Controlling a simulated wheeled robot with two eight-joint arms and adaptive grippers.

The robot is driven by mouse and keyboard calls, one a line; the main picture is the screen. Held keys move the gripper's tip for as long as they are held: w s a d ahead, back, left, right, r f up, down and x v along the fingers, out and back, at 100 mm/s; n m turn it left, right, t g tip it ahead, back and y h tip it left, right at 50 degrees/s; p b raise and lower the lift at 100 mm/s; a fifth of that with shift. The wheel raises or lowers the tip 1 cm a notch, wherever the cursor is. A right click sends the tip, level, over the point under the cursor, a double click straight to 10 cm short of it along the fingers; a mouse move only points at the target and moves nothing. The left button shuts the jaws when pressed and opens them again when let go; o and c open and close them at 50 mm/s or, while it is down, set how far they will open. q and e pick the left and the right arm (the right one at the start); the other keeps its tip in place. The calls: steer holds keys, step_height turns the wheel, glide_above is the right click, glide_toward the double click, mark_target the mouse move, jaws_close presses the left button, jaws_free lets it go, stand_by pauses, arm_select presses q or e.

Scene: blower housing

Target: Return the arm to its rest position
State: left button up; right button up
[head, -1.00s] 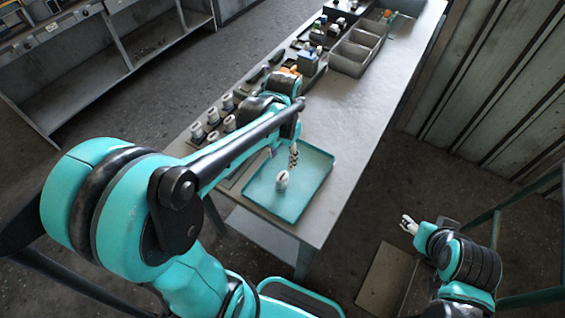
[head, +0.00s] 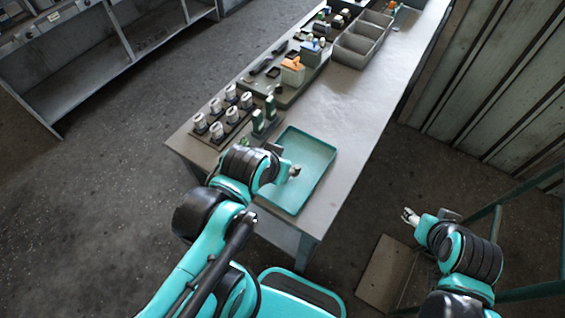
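My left arm comes in from the lower left and is folded back near the table's front end. Its gripper (head: 295,171) is small in the picture, over the left part of the teal tray (head: 316,163). I cannot tell whether its fingers are open or shut, or whether they hold anything. The bare part of the tray that shows is empty; its left edge is hidden behind my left wrist. My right gripper (head: 409,217) hangs off the table's right side, over the floor, with nothing visible in it. Its fingers are too small to judge.
On the table (head: 349,112), a rack of several white-capped cylinders (head: 217,130) stands left of the tray. Green upright pieces (head: 264,115), an orange-topped block (head: 293,70) and grey bins (head: 357,42) stand farther back. The table's right strip is clear. A corrugated wall (head: 490,80) is at right.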

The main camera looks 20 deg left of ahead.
step_height(320, 180, down, 8)
steer(key=b, duration=0.7)
steer(key=shift+r+b, duration=0.15)
steer(key=shift+b, duration=0.15)
